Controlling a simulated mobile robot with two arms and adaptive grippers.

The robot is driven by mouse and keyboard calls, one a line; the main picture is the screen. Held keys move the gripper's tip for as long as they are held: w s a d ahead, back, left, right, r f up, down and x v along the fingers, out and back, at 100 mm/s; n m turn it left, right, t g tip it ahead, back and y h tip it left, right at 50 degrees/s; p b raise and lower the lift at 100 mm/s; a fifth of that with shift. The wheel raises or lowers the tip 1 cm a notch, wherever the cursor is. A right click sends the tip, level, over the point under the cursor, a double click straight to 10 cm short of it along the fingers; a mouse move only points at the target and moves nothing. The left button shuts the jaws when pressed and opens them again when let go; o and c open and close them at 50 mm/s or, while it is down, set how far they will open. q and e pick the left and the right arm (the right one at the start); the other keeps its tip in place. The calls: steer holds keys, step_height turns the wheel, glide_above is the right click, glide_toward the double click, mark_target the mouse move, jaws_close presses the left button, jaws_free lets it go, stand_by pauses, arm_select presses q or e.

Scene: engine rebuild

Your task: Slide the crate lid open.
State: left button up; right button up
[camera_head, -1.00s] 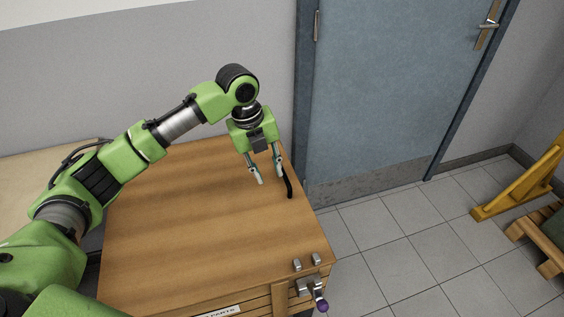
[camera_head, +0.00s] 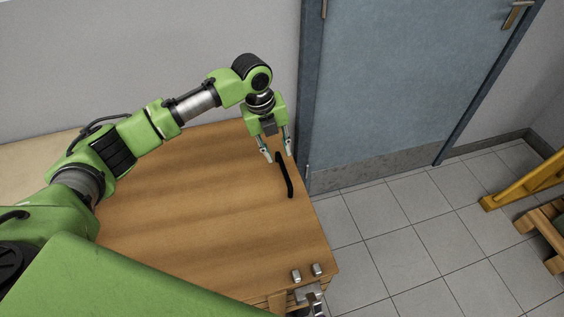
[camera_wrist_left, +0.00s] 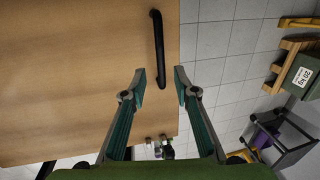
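The crate lid (camera_head: 190,200) is a broad, flat wooden top with a black bar handle (camera_head: 286,178) near its right edge. In the left wrist view the lid (camera_wrist_left: 70,80) fills the left side, with the handle (camera_wrist_left: 157,45) along its edge. My left gripper (camera_head: 278,155) is open and empty, pointing down near the far end of the handle. In the wrist view, one handle end appears between the spread fingertips (camera_wrist_left: 160,77); I cannot tell whether they touch it. My right gripper is not in view.
A metal latch (camera_head: 308,292) sits at the crate's near right corner, with two small metal blocks above it. A blue door (camera_head: 400,80) and grey wall stand behind. Tiled floor (camera_head: 400,240) is clear to the right, up to a yellow frame (camera_head: 525,183) and wooden pallet.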

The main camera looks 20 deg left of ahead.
mark_target(283, 168)
arm_select(q)
steer(key=f, duration=0.4)
steer(key=w+d+f, duration=0.1)
steer(key=f, duration=0.1)
steer(key=shift+f, duration=0.5)
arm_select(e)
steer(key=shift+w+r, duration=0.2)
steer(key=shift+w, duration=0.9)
arm_select(q)
jaws_close()
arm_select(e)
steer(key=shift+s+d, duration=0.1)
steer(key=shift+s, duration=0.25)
